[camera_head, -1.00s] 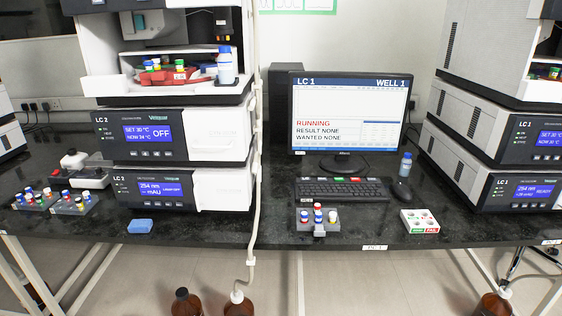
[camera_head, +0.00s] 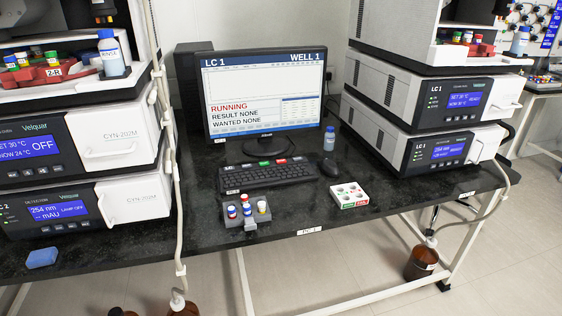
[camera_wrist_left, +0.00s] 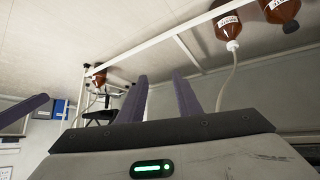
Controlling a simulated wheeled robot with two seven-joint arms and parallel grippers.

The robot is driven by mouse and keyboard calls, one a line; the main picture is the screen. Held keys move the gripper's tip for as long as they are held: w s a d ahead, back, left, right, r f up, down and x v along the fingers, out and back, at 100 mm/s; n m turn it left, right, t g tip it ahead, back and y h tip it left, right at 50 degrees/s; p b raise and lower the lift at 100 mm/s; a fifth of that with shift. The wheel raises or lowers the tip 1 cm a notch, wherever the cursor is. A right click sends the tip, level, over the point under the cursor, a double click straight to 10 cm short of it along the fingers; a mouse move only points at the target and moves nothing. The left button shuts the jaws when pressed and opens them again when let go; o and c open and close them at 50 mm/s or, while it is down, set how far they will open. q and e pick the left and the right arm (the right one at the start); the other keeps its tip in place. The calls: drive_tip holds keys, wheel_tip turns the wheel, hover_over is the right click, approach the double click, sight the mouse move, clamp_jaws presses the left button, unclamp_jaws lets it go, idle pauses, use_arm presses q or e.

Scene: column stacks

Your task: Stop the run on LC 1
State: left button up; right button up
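The monitor (camera_head: 262,85) reads LC 1, WELL 1, RUNNING, RESULT NONE, WANTED NONE. A black keyboard (camera_head: 268,176) lies before it, with a green label (camera_head: 264,164) and a red label (camera_head: 281,161) along its far edge. The LC 1 stack at the right has an upper unit (camera_head: 462,100) and a lower unit (camera_head: 447,152), both with lit blue displays. My left gripper (camera_wrist_left: 163,82) shows in the left wrist view with its two fingers apart and nothing between them. A purple finger-like part (camera_wrist_left: 22,112) enters that view's left edge, perhaps my right gripper. Neither gripper shows in the head view.
A mouse (camera_head: 330,167), a vial rack (camera_head: 247,213), a white box with green and red labels (camera_head: 349,195) and a bottle (camera_head: 329,139) stand around the keyboard. The LC 2 stack (camera_head: 118,138) is at left. Brown bottles (camera_head: 421,263) stand below the bench.

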use_arm(q)
drive_tip(key=shift+w, duration=0.1)
clamp_jaws()
idle(1.6)
